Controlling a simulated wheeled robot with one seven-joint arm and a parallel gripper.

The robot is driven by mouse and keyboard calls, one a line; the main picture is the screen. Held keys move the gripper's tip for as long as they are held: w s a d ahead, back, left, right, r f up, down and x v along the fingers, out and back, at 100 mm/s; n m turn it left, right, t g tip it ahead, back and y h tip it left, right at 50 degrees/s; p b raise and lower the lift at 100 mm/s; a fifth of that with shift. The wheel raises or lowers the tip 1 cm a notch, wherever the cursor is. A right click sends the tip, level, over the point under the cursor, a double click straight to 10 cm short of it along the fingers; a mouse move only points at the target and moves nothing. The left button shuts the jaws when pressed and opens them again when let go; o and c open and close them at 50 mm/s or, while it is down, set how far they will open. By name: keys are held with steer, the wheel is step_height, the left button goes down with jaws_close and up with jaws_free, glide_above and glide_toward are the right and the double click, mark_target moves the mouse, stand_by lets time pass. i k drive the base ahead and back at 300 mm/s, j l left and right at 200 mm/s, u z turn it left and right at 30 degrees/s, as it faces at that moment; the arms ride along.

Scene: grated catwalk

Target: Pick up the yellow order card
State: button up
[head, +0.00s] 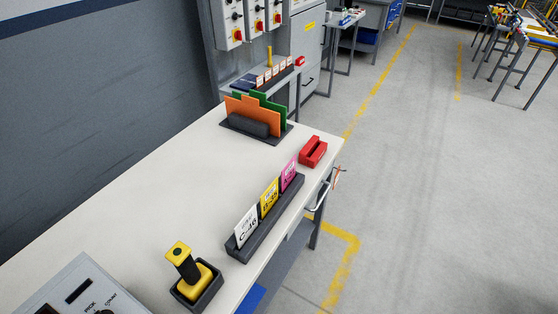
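The yellow order card (269,198) stands upright in a long dark card holder (265,226) near the right edge of the white workbench. It is in the middle slot, with a white card (247,228) on its nearer left side and a pink card (289,175) on its farther right side. The lower edges of the cards are hidden in the holder. My gripper is not in view.
A yellow and black handled tool (190,272) sits in a dark tray at the near edge. A grey box with a knob (82,288) is at lower left. A red block (313,151) and a rack with orange and green boards (247,116) stand farther back. The bench (165,180) is clear at middle left.

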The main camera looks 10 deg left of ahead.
mark_target(270, 197)
steer(key=j+u, duration=1.25)
